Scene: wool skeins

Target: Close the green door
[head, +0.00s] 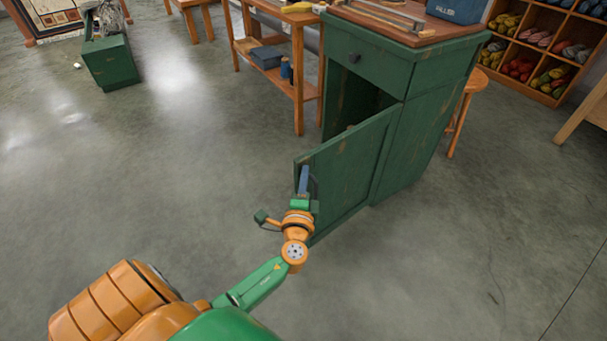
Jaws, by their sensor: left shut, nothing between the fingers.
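The green door (351,168) of the green cabinet (428,98) stands wide open, swung out toward me. The dark inside of the cabinet shows behind it. My left gripper (304,178) is shut and empty at the door's free edge, near its upper corner. It overlaps the door in the picture; I cannot tell whether it touches. The drawer above the door is shut and has a dark round knob (354,58). My right gripper is not in view.
A wooden side table (299,70) stands left of the cabinet. A wooden stool (472,82) is to its right, and a shelf of wool skeins (535,43) is behind. A green box (110,62) sits at the far left. The grey floor (170,170) is otherwise clear.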

